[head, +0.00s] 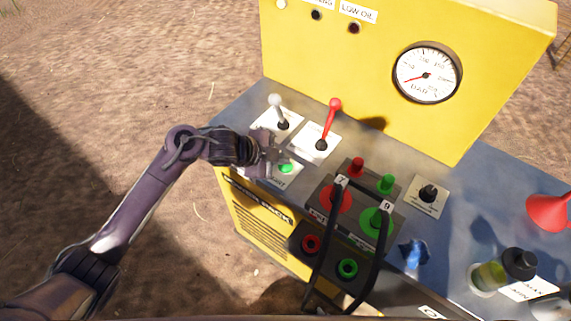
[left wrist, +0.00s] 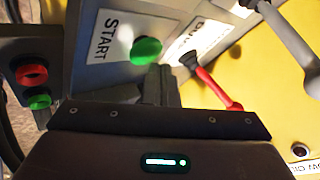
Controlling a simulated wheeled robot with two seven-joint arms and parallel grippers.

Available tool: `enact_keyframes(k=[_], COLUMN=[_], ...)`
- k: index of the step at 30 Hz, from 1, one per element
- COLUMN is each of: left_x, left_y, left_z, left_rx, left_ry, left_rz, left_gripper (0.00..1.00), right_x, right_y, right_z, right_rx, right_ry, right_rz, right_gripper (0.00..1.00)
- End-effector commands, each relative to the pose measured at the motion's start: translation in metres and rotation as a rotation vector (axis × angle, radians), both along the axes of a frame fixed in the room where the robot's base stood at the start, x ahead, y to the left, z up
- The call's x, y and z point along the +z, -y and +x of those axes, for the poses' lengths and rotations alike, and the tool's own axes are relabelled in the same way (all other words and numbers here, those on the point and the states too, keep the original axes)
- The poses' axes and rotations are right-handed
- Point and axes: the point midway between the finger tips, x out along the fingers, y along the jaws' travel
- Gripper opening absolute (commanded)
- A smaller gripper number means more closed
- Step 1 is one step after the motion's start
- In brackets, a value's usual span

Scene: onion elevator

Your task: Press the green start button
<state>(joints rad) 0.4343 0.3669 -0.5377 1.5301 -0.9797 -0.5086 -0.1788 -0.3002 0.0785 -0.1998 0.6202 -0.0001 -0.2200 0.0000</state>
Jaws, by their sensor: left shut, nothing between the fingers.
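The green start button (head: 286,168) sits on a white plate on the left part of the machine's grey top. In the left wrist view the button (left wrist: 146,51) is a green dome beside the word START. My left gripper (head: 275,155) is shut and empty, right by the button in the head view. In the left wrist view its fingertips (left wrist: 160,77) are close to the button's edge. I cannot tell whether they touch it. The head view shows most of the button uncovered. My right gripper is not in view.
A red lever (head: 332,115) and a grey lever (head: 278,109) stand just behind the button. To the right is a dark block with red and green connectors (head: 375,219) and looped black hoses (head: 327,245). A yellow panel with a gauge (head: 427,73) rises behind.

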Motion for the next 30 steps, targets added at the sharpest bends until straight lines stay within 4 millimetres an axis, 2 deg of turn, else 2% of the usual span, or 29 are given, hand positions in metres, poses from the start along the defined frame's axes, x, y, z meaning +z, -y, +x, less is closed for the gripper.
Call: enact_keyframes(k=[30], left_x=[-0.0087], left_y=[0.0], left_z=[-0.0002], left_rx=[-0.001], left_ry=[0.0], left_rz=[0.001], left_gripper=[0.0], right_x=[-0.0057], right_y=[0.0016], right_z=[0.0], right_rx=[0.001], right_ry=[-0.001], right_rz=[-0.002], right_gripper=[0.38])
